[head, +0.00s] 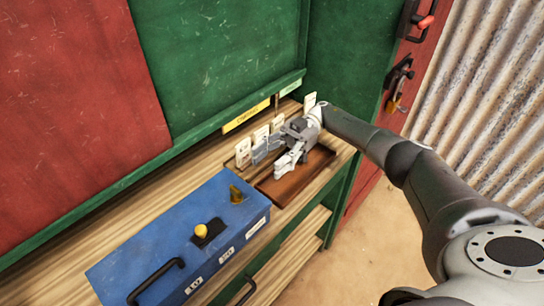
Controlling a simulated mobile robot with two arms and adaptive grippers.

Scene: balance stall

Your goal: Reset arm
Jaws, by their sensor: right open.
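My right gripper (277,158) is above the brown tray (318,160) on the wooden shelf, with its arm reaching in from the right. Its two fingers are spread apart and nothing shows between them. The fingers point left, toward the blue box (170,245). I cannot tell whether they touch the tray. My left gripper is out of view.
Several white cards stand behind the tray, one of them a white card (243,152) at the left. A yellow label (246,115) is on the green frame. The blue box has a yellow knob (201,231) and a black handle. Sandy floor (335,262) lies clear at right.

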